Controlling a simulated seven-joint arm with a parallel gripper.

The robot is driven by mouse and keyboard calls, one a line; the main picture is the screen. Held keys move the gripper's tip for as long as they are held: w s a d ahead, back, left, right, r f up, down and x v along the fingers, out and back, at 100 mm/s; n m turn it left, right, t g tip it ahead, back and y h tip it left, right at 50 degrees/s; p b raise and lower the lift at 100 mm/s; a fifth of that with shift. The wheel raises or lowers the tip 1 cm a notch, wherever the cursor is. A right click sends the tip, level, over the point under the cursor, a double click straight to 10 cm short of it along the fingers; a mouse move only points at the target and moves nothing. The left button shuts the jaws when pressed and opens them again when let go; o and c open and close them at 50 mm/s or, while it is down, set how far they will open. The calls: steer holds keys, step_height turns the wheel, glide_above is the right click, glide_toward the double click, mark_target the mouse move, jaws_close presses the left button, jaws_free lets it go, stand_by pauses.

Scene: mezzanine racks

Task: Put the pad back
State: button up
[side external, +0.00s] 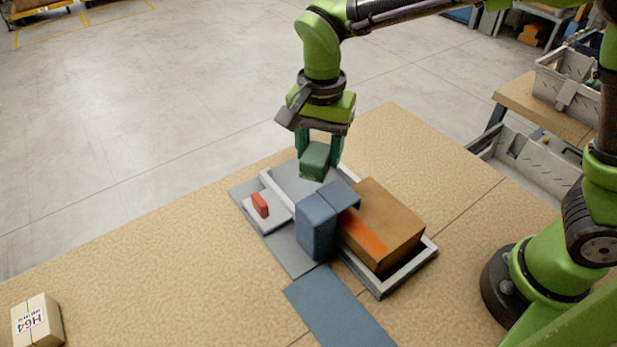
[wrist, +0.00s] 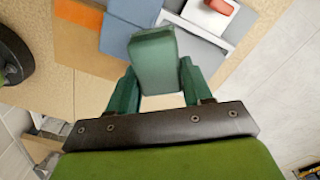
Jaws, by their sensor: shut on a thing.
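My gripper (side external: 320,153) is shut on a green block (side external: 314,162), the likeliest pad. The wrist view shows the block (wrist: 154,62) between the green fingers (wrist: 158,92). In the side view it appears above the back end of a grey-rimmed tray (side external: 381,291), seemingly clear of its floor. The tray's back part shows a bare grey floor (side external: 290,178). Blue blocks (side external: 317,228) stand at its middle, and a brown box with an orange stripe (side external: 392,222) sits in its front right part. The block hides part of the tray in the wrist view.
A small white tray with a red piece (side external: 260,204) sits left of the blue blocks, on a grey mat (side external: 292,258). A flat blue mat (side external: 338,308) lies in front. A carton marked H64 (side external: 37,320) stands far left. The table (side external: 170,275) between is clear.

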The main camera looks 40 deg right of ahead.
steer(key=s+a+m, duration=0.2)
steer(key=s+a, duration=0.6)
steer(key=s, duration=0.5)
glide_above(324, 290)
step_height(324, 290, down, 11)
steer(key=shift+f, duration=2.1)
steer(key=shift+f, duration=0.15)
steer(key=o, duration=1)
